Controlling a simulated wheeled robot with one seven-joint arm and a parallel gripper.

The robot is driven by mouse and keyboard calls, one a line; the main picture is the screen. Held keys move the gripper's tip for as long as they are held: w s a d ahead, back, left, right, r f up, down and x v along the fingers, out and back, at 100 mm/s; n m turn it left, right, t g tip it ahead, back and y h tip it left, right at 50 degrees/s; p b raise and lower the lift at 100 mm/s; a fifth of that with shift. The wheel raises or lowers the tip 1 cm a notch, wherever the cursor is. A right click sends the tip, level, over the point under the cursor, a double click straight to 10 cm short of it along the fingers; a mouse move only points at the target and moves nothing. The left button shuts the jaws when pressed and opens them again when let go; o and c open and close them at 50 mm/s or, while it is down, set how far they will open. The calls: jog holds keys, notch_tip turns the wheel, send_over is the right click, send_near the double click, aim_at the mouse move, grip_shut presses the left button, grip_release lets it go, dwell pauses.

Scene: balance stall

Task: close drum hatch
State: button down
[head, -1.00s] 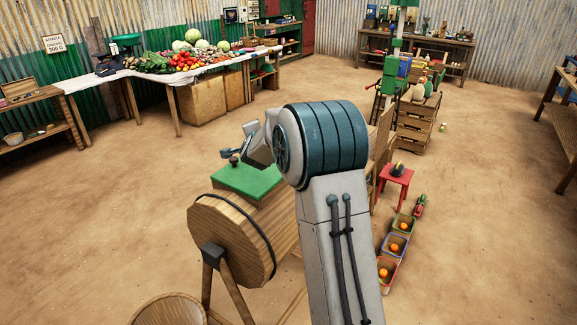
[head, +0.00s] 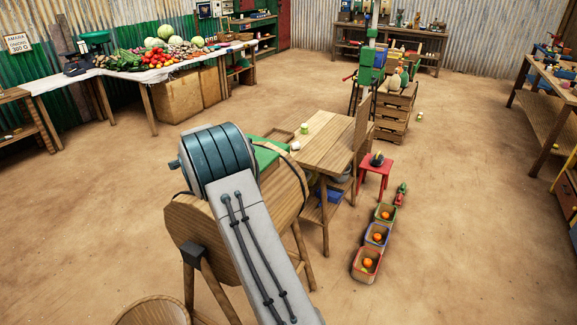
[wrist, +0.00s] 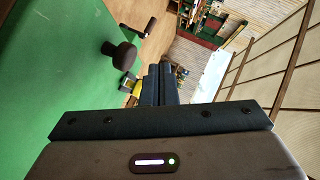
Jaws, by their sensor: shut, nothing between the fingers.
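The wooden drum (head: 190,222) stands on legs at the lower middle of the head view, partly behind my arm. Its green hatch (head: 264,153) shows at the top, mostly hidden by the arm; I cannot tell there whether it is fully seated. In the wrist view the green hatch (wrist: 50,70) fills the left side, with a dark round knob (wrist: 122,54) standing on it. My gripper (wrist: 160,72) is shut and empty, right of the knob and apart from it in the picture. In the head view my gripper is hidden behind my arm.
A wooden table (head: 328,142) stands close to the right of the drum. Baskets with orange fruit (head: 367,264) and a red stool (head: 377,164) lie farther right. A round wooden tub (head: 152,312) is at the lower left. The floor left of the drum is clear.

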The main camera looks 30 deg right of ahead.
jog(key=shift+w+a+f+b, duration=0.2)
jog(key=shift+w+f+b, duration=0.05)
jog(key=shift+f, duration=0.3)
jog(key=shift+w+a+f+b, duration=0.15)
jog(key=shift+w+f+b, duration=0.05)
jog(key=shift+f, duration=0.3)
jog(key=shift+r, duration=0.1)
